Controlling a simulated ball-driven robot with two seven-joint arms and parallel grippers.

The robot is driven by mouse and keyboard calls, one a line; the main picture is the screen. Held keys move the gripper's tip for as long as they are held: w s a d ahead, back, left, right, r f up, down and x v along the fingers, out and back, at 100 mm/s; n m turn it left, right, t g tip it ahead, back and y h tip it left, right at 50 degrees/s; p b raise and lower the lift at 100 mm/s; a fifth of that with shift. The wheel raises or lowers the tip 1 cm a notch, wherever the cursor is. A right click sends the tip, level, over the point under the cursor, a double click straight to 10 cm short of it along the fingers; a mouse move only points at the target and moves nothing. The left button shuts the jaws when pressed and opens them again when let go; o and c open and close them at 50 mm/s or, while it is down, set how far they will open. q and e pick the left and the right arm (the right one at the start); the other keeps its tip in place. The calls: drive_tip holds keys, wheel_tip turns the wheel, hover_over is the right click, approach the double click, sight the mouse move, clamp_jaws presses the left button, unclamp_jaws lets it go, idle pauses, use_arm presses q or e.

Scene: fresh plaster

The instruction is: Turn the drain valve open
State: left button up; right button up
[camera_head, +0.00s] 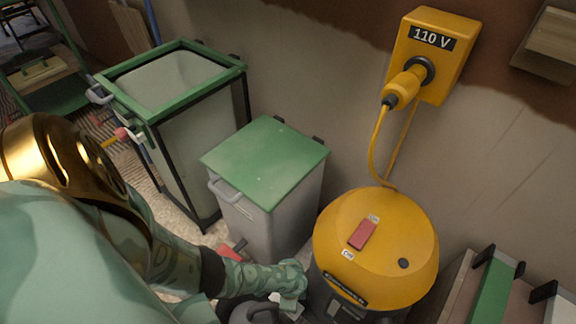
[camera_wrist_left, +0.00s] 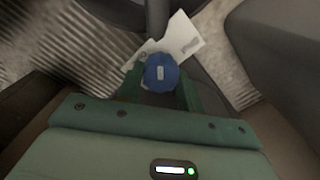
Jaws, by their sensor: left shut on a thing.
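The drain valve shows in the left wrist view as a round blue knob (camera_wrist_left: 161,72) with a small white mark on its face. My left gripper (camera_wrist_left: 160,90) is shut on it, one green finger on each side. A white tag or plate (camera_wrist_left: 183,38) with grey marks lies behind the knob. In the head view my left gripper (camera_head: 287,297) reaches low beside the yellow-topped machine (camera_head: 375,250), and the knob is hidden there. The machine has a red switch (camera_head: 362,234) on top. My right gripper is in neither view.
A grey bin with a green lid (camera_head: 265,160) stands close behind my left forearm. A green-rimmed open bin (camera_head: 190,50) is farther left. A yellow cable runs from the machine to the 110 V wall socket (camera_head: 432,55). Green and black cases (camera_head: 495,285) stand at right.

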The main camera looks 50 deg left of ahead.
use_arm(q)
drive_tip(key=n, duration=0.3)
drive_tip(key=shift+n+p, duration=0.3)
drive_tip(key=shift+n, duration=2.3)
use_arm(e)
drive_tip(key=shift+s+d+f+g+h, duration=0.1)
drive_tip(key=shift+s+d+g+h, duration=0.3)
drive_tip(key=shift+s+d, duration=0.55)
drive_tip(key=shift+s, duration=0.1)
use_arm(q)
drive_tip(key=o, duration=1)
drive_tip(key=shift+r+p, duration=0.1)
drive_tip(key=shift+p, duration=0.25)
